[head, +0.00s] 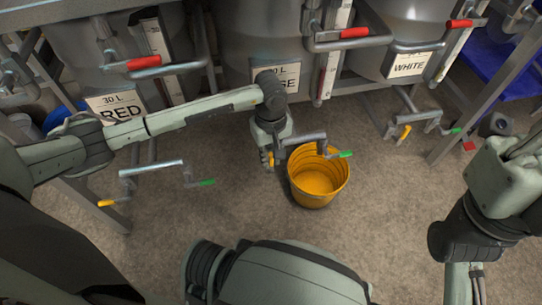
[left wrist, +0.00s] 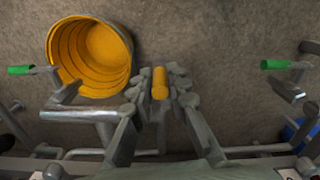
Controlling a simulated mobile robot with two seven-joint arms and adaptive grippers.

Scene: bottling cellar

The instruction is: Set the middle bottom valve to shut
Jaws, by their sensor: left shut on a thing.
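The middle bottom valve sits under the middle tank. Its yellow lever (head: 271,159) is mostly hidden behind my left gripper (head: 267,157) in the head view. In the left wrist view the yellow lever (left wrist: 160,82) stands between the fingertips of my left gripper (left wrist: 160,88), which is shut on it. A grey pipe runs right from the valve to a green-tipped handle (head: 345,154), also seen in the left wrist view (left wrist: 20,69). My right arm shows at the right edge of the head view, but I cannot make out its gripper.
A yellow bucket (head: 318,180) stands on the floor below the middle pipe. The left bottom valve has a yellow lever (head: 106,203), the right one another (head: 405,131). Red-handled pipes (head: 354,33) run above, in front of the tanks. Open floor lies in front.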

